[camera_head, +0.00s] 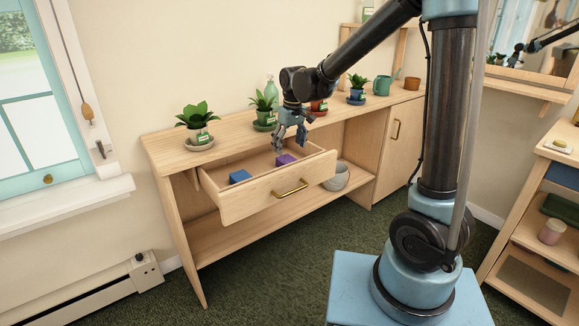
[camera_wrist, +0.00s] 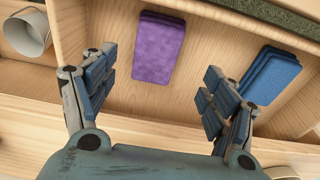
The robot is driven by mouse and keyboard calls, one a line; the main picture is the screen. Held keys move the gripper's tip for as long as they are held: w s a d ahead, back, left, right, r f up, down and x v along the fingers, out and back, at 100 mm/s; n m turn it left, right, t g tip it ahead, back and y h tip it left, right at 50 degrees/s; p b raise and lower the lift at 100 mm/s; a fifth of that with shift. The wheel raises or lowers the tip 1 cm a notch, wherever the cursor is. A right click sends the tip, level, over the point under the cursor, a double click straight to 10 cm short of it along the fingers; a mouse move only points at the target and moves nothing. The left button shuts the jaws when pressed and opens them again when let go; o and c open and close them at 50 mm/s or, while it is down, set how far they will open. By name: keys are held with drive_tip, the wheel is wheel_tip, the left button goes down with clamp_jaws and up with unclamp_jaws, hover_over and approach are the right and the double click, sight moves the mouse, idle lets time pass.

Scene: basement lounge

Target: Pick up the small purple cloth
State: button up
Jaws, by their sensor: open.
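The small purple cloth (camera_wrist: 158,50) lies folded on the floor of an open wooden drawer (camera_head: 235,206). In the head view the cloth (camera_head: 285,160) is in the right part of the drawer. My gripper (camera_head: 289,143) hangs over the drawer close to the cloth. In the wrist view my gripper (camera_wrist: 155,92) is open and empty, with its two fingers spread wide. The cloth shows ahead of the fingers, roughly between them, and they appear apart from it.
A folded blue cloth (camera_wrist: 269,78) lies in the same drawer; it also shows in the head view (camera_head: 239,176). Several potted plants, including one at the left (camera_head: 198,121), stand on the cabinet top. A pale pot (camera_head: 337,177) sits on the shelf below.

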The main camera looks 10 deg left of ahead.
sight(289, 160)
drive_tip(key=shift+w+a+f, duration=0.1)
drive_tip(key=shift+w+f, duration=0.1)
drive_tip(key=shift+f, duration=1.1)
drive_tip(key=shift+w+a+f, duration=0.1)
drive_tip(key=shift+w+f, duration=0.15)
drive_tip(key=shift+f, duration=1.05)
drive_tip(key=shift+w+f, duration=0.2)
drive_tip(key=shift+f, duration=1.1)
drive_tip(key=c, duration=1.1)
